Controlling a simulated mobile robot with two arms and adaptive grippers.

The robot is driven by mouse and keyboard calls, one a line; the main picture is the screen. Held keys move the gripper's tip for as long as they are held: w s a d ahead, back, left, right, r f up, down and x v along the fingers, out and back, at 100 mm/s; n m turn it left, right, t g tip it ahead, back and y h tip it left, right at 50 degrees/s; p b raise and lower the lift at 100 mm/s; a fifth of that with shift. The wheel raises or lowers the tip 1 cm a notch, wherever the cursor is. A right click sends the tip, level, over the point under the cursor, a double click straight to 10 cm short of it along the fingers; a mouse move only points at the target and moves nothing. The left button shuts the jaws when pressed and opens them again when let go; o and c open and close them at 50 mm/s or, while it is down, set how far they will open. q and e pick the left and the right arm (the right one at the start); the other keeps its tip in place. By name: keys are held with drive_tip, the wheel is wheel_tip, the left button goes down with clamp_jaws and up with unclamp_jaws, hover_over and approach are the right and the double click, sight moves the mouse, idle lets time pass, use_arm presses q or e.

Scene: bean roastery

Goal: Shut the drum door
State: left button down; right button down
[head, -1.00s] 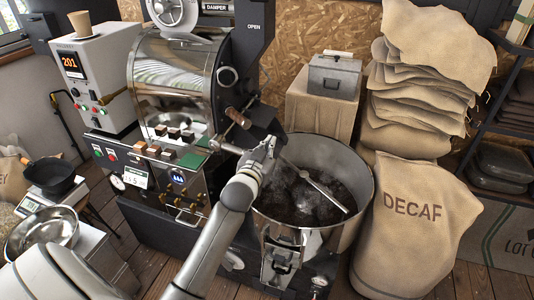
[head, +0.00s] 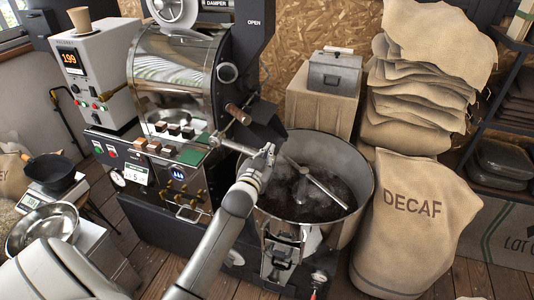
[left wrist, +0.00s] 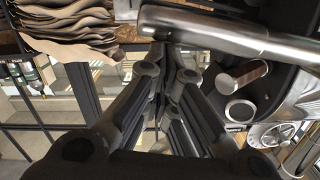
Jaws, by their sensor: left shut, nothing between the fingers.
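The roaster's shiny drum (head: 172,80) stands at centre left in the head view, with a dark front face. A wooden-ended handle (head: 238,113) sticks out low on that face; it also shows in the left wrist view (left wrist: 242,76). The drum door is mostly hidden behind metal parts and my gripper, so I cannot tell how far open it is. My left gripper (head: 266,153) is shut and empty, near a metal bar (head: 230,146) below the handle. In the left wrist view the fingertips (left wrist: 165,58) are close under a thick metal bar (left wrist: 230,32); contact is unclear. My right gripper is not in view.
The round cooling bin (head: 368,185) holds dark, steaming beans and a stirring arm, directly right of my gripper. A DECAF sack (head: 412,215) and piled sacks (head: 415,95) stand right. A steel bowl (head: 43,230) and a black pan (head: 48,172) are at left.

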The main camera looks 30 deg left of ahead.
use_arm(q)
drive_tip(key=a+f+m+b, duration=0.3)
drive_tip(key=f+m+b, duration=0.5)
drive_tip(key=f, duration=0.4)
drive_tip(key=s+a+f+m+y+b, duration=0.1)
drive_tip(key=s+a+f+m+b, duration=0.2)
drive_tip(key=a+f+m+b, duration=0.4)
drive_tip(key=shift+a+t+b, duration=0.3)
drive_tip(key=shift+a+b, duration=0.65)
drive_tip(key=shift+a, duration=0.85)
drive_tip(key=shift+s, duration=0.1)
drive_tip(key=shift+f, duration=0.1)
